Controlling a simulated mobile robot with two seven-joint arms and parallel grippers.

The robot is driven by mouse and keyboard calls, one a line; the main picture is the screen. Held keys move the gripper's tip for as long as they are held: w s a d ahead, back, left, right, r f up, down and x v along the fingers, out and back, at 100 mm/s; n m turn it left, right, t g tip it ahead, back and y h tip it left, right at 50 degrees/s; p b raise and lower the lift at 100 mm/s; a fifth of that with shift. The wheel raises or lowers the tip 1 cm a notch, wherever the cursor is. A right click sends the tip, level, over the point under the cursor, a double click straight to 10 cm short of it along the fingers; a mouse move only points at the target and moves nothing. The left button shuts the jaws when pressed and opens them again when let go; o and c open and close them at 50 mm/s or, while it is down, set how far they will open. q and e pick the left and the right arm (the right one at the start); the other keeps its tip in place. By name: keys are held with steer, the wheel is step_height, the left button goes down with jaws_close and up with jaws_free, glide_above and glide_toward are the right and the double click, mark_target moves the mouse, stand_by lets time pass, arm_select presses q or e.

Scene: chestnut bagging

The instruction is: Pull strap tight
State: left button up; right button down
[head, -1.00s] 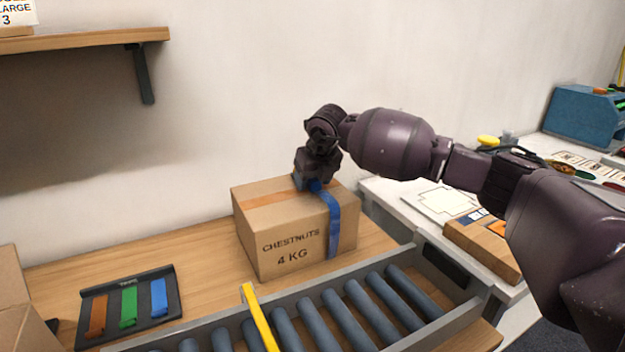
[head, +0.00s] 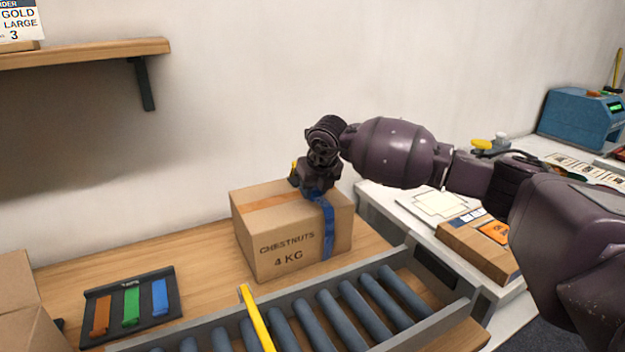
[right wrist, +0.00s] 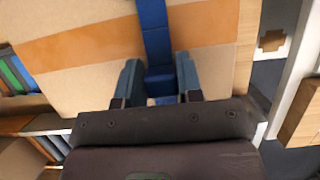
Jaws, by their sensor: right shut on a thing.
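A cardboard box (head: 285,252) marked "CHESTNUTS 4 KG" stands on the wooden bench by the rollers. A blue strap (head: 329,232) runs over its top and down its front face, on the right side. In the right wrist view the strap (right wrist: 154,30) crosses the orange tape on the box top (right wrist: 205,62). My right gripper (right wrist: 160,82) is over the box top, shut on the blue strap between its two fingers. In the head view this gripper (head: 308,192) points down at the top, and its fingertips are mostly hidden. My left gripper is not in view.
A roller conveyor (head: 340,312) with a yellow bar (head: 256,318) lies in front of the box. A black tray (head: 130,275) with orange, green and blue straps lies at left. A second box (head: 480,250) sits at right. A shelf (head: 85,53) is above left.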

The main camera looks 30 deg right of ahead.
mark_target(318, 203)
steer(key=shift+s+r+p, duration=0.25)
steer(key=shift+s+p, duration=0.1)
steer(key=shift+s, duration=0.25)
steer(key=shift+s+r+p, duration=0.2)
steer(key=shift+s+p, duration=0.1)
steer(key=shift+s, duration=0.3)
steer(key=shift+s+a+f+p, duration=0.1)
steer(key=shift+s+f+p, duration=0.2)
steer(key=shift+s, duration=0.25)
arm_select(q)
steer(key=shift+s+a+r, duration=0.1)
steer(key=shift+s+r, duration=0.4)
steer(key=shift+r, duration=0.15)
arm_select(e)
steer(key=shift+f, duration=0.15)
steer(key=c, duration=0.8)
jaws_free()
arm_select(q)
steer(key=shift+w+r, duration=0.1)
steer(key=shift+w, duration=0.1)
arm_select(e)
steer(key=shift+o, duration=0.2)
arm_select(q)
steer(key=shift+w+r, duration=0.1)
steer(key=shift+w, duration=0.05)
